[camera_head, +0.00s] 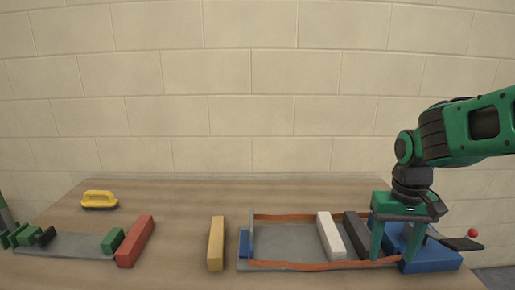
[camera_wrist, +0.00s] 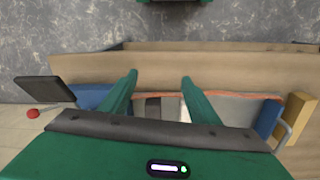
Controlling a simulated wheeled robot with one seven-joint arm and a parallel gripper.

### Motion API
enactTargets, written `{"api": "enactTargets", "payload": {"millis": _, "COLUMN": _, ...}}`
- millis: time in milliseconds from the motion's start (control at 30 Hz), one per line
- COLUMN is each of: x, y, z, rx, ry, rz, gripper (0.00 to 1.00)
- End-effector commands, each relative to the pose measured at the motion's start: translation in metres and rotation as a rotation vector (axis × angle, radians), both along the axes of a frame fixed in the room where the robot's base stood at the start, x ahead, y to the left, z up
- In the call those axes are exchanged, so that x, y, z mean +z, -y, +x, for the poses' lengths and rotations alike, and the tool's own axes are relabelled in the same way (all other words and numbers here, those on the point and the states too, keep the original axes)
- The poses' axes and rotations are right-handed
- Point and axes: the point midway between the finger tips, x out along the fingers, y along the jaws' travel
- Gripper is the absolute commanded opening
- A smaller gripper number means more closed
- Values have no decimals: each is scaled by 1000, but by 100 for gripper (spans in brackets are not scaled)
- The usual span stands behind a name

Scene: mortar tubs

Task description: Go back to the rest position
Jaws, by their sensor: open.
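My gripper (camera_head: 390,240) is at the right end of the table, in front of the blue block (camera_head: 435,255) and at the right end of the grey tray (camera_head: 270,264). In the wrist view its two green fingers (camera_wrist: 158,85) stand apart with nothing between their tips. A white bar (camera_head: 330,235) and a dark grey bar (camera_head: 357,235) lie in the tray, just left of my gripper in the head view. The fingers hide part of the tray's right end and of the blue block.
A yellow bar (camera_head: 216,243), a red bar (camera_head: 135,241) and a yellow-handled float (camera_head: 99,200) are on the table further left. A grey plate (camera_head: 70,245) with green blocks lies at the far left. A brick wall (camera_head: 250,90) stands behind. The table's back middle is clear.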

Motion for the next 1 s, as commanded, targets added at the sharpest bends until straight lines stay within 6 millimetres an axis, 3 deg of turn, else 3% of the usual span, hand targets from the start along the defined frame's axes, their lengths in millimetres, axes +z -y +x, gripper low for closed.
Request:
{"api": "enactTargets", "payload": {"millis": 167, "x": 5, "y": 39, "z": -45, "rx": -111, "ry": 6, "rz": -6, "gripper": 56}}
{"api": "enactTargets", "payload": {"millis": 300, "x": 4, "y": 71, "z": -100, "rx": -232, "ry": 5, "rz": 4, "gripper": 56}}
{"api": "enactTargets", "payload": {"millis": 500, "x": -4, "y": 91, "z": -160, "rx": -359, "ry": 2, "rz": 28, "gripper": 56}}
{"api": "enactTargets", "payload": {"millis": 667, "x": -8, "y": 95, "z": -178, "rx": -395, "ry": 1, "rz": 39, "gripper": 56}}
{"api": "enactTargets", "payload": {"millis": 1000, "x": -9, "y": 96, "z": -179, "rx": -397, "ry": 0, "rz": 41, "gripper": 56}}
